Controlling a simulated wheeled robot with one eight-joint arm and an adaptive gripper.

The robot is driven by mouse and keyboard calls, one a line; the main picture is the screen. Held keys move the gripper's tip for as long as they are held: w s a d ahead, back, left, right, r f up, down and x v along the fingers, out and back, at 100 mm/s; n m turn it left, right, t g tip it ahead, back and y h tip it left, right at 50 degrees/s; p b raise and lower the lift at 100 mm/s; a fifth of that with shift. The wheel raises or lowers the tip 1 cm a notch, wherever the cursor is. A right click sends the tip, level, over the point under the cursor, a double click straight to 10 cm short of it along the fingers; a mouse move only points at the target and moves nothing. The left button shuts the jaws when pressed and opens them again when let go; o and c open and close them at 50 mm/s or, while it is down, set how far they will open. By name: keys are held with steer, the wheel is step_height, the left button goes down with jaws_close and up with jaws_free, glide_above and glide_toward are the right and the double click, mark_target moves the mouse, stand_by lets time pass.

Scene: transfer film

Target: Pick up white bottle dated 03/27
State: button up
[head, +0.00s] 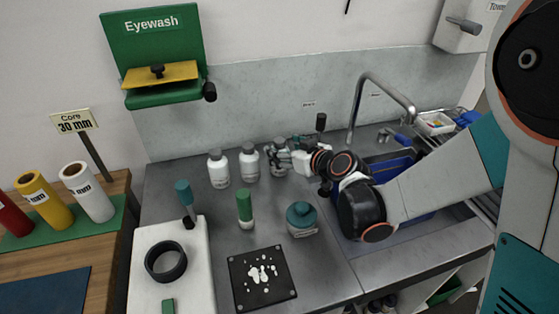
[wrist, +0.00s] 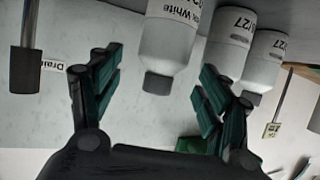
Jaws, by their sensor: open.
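Three white bottles with dark caps stand upright in a row on the grey counter against the back wall: a left one (head: 218,170), a middle one (head: 249,164) and a right one (head: 279,160). My gripper (head: 284,150) is open beside the right bottle and partly covers it. In the wrist view, which looks upside down, one bottle (wrist: 168,42) with a label ending in "White" is between my open fingers (wrist: 157,72). Two other bottles, one (wrist: 230,42) and another (wrist: 262,58), show partial labels ending in "/27". Their full dates are not readable.
A green-capped bottle (head: 245,210), a teal-topped jar (head: 302,219) and a black plate with white spots (head: 262,279) stand in front of the row. The sink faucet (head: 381,92) is right of my gripper. The eyewash box (head: 153,50) hangs above left.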

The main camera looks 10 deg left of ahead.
steer(key=b+x, duration=0.1)
steer(key=x, duration=0.2)
steer(key=shift+w+a+f, duration=0.15)
steer(key=shift+a+f, duration=0.05)
steer(key=shift+a, duration=0.05)
steer(key=c, duration=1.3)
steer(key=shift+r, duration=0.15)
